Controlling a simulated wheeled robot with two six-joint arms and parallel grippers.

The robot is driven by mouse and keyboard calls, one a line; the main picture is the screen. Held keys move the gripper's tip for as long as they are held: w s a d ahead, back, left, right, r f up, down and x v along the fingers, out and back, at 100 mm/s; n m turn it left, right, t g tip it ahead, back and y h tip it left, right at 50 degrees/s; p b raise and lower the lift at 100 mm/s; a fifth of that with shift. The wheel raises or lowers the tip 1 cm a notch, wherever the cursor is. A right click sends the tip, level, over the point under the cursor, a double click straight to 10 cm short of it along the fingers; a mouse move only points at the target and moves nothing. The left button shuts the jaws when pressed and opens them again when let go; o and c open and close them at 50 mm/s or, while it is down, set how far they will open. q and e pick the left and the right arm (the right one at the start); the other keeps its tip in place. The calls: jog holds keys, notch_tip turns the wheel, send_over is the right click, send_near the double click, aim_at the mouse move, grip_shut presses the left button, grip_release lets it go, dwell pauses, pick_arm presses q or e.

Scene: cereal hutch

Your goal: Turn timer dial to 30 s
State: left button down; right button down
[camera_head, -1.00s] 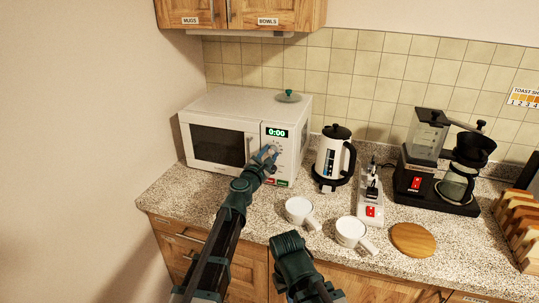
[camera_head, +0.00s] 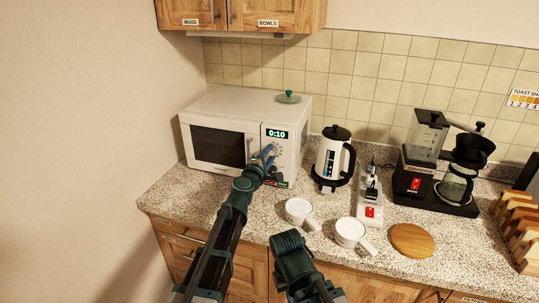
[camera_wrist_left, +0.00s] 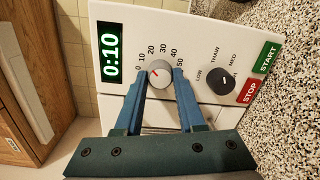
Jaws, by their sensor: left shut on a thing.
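The white microwave (camera_head: 226,110) stands on the counter at the left. Its green display (camera_head: 277,134) reads 0:10, and the same display (camera_wrist_left: 111,53) is large in the left wrist view. The timer dial (camera_wrist_left: 160,74) is a grey knob with a red pointer line, ringed by marks from 0 to 50. My left gripper (camera_wrist_left: 159,78) is shut on the timer dial, one blue finger on each side; in the head view it hides the dial (camera_head: 266,155). My right gripper (camera_head: 289,248) is low in the head view in front of the counter; its fingers are not clear.
A black power-level knob (camera_wrist_left: 220,80) sits beside the timer dial, with red STOP (camera_wrist_left: 250,91) and green START (camera_wrist_left: 265,58) buttons beyond it.

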pick_arm(q)
jog(key=m, duration=0.4)
jog(key=shift+s+d+m+y, duration=0.1)
jog(key=shift+m+y, duration=0.2)
jog(key=shift+m, duration=2)
jog(key=c, duration=0.5)
grip_release()
jog(key=p+v, duration=0.1)
jog(key=v, duration=1.2)
jog(key=shift+s+r, duration=0.1)
jog(key=shift+s, duration=0.3)
